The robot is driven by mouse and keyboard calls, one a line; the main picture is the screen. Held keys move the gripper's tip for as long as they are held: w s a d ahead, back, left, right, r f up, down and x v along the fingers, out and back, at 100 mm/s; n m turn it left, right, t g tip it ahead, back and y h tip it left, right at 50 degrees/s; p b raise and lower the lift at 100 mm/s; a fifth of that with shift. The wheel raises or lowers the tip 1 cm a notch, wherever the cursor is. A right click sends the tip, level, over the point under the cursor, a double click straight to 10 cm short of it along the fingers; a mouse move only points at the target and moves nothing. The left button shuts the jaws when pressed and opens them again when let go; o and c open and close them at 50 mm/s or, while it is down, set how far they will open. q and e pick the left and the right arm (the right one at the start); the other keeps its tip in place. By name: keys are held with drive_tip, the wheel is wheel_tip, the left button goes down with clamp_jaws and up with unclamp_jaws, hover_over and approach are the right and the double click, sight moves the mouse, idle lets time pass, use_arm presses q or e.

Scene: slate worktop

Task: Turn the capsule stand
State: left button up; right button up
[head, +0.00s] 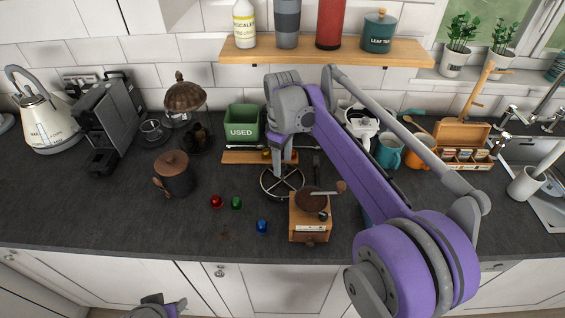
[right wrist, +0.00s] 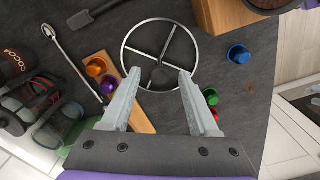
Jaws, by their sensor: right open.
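The capsule stand shows in the head view (head: 262,185) as a round wire ring with spokes on the dark worktop. In the right wrist view it shows with a dark central hub (right wrist: 162,76). My right gripper (head: 282,157) comes down over the stand. In the right wrist view its two fingers (right wrist: 159,73) are apart, one on each side of the hub. I cannot tell whether they touch it. Part of my left arm's end (head: 158,307) shows at the bottom edge of the head view, cut off; its jaws are unclear.
A wooden grinder (head: 309,222) stands close at the stand's right front. Red (head: 216,201), green (head: 236,203) and blue (head: 262,226) capsules lie left and in front. A wooden board (head: 240,157) and the green USED bin (head: 243,122) are behind. A lidded brown pot (head: 174,173) stands left.

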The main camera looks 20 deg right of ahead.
drive_tip(key=shift+f, duration=0.35)
clamp_jaws()
idle(0.4)
